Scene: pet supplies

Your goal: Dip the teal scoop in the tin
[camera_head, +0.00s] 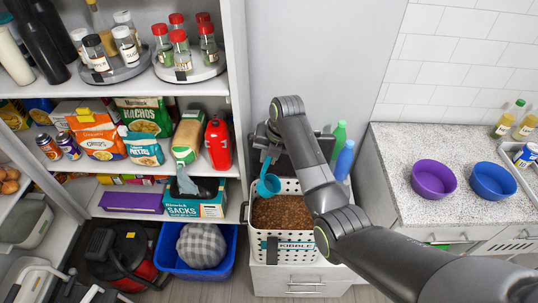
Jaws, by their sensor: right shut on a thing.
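The teal scoop (268,185) hangs from my right gripper (268,142), with its bowl low and its handle up between the fingers. The right arm reaches in from the lower right, and the gripper is shut on the handle. The tin, a white perforated container labelled KIBBLE (288,246), stands on a low white drawer unit and holds brown kibble (280,212). The scoop's bowl appears over the back left part of the tin, near its rim; I cannot tell whether it touches the kibble. My left gripper is not in view.
Shelves (150,88) with jars, snack bags and boxes stand left. A green bottle (339,137) and a blue bottle (345,160) stand behind the arm. A purple bowl (433,179) and a blue bowl (493,181) sit on the right counter (400,150).

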